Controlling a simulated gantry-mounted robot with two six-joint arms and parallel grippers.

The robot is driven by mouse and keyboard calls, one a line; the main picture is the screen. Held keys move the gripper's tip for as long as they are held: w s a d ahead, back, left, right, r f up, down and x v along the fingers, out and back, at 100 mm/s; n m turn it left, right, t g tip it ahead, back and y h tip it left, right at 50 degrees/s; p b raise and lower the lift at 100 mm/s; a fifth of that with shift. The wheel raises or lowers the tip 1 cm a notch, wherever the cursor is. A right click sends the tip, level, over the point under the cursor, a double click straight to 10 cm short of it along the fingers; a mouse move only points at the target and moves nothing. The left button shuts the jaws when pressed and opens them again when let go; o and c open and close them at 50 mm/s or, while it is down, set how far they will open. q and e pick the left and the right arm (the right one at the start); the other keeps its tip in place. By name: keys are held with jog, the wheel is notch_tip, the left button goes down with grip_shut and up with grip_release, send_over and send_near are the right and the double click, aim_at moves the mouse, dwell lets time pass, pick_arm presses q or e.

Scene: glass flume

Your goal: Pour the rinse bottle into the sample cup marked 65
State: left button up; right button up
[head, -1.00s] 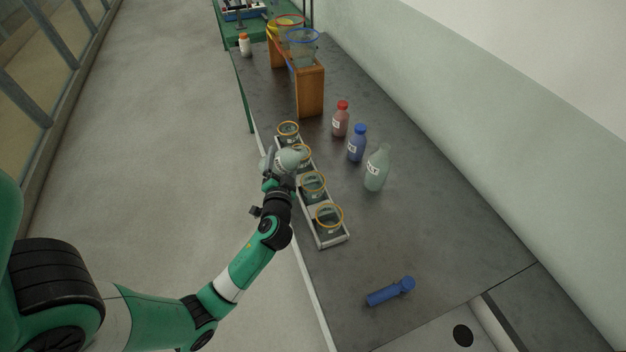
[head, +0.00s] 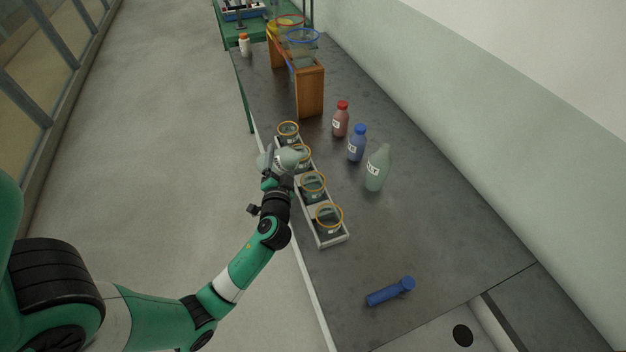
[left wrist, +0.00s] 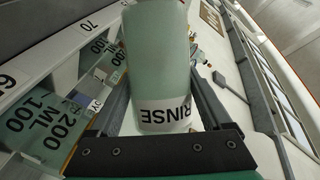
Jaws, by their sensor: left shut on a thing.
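My left gripper (head: 275,164) is shut on the pale green rinse bottle (head: 287,157), which is tilted over the rack beside the second cup from the back. In the left wrist view the bottle (left wrist: 158,60) sits between the fingers with its RINSE label upside down. Several clear sample cups with orange rims stand in a row: back cup (head: 288,130), second cup (head: 302,152), third cup (head: 313,184), front cup (head: 329,217). In the left wrist view a rack tag reads 70 and another, cut off, starts with 6. The bottle's mouth and any liquid flow cannot be made out. My right gripper is not in view.
The cups stand in a pale rack (head: 332,241) along the table's left edge. To its right stand a red-capped bottle (head: 340,120), a blue bottle (head: 357,145) and a pale green bottle (head: 377,170). A wooden stand (head: 311,92) is behind; a blue tool (head: 390,291) lies in front.

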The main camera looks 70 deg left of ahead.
aim_at(279, 168)
pick_arm(q)
jog(key=shift+r, duration=0.15)
jog(key=shift+a, duration=0.1)
jog(key=shift+s+f+m+b, duration=0.1)
jog(key=shift+f+m+b, duration=0.2)
jog(key=shift+f+b, duration=0.1)
jog(key=shift+s+a+f+m+y+b, duration=0.1)
jog(key=shift+f+m+y+b, duration=0.15)
jog(key=shift+f+b, duration=0.6)
jog(key=shift+s+a+f+m+y+b, duration=0.15)
jog(key=shift+f+m+b, duration=0.2)
jog(key=shift+f+b, duration=0.5)
jog(key=shift+r+m+t+y, duration=0.3)
jog(key=shift+r+m, duration=0.5)
dwell(1.0)
jog(key=shift+w+d+r+m+t+y, duration=0.2)
jog(key=shift+r+m+t+y, duration=0.1)
jog(key=shift+r+m, duration=0.5)
dwell(2.3)
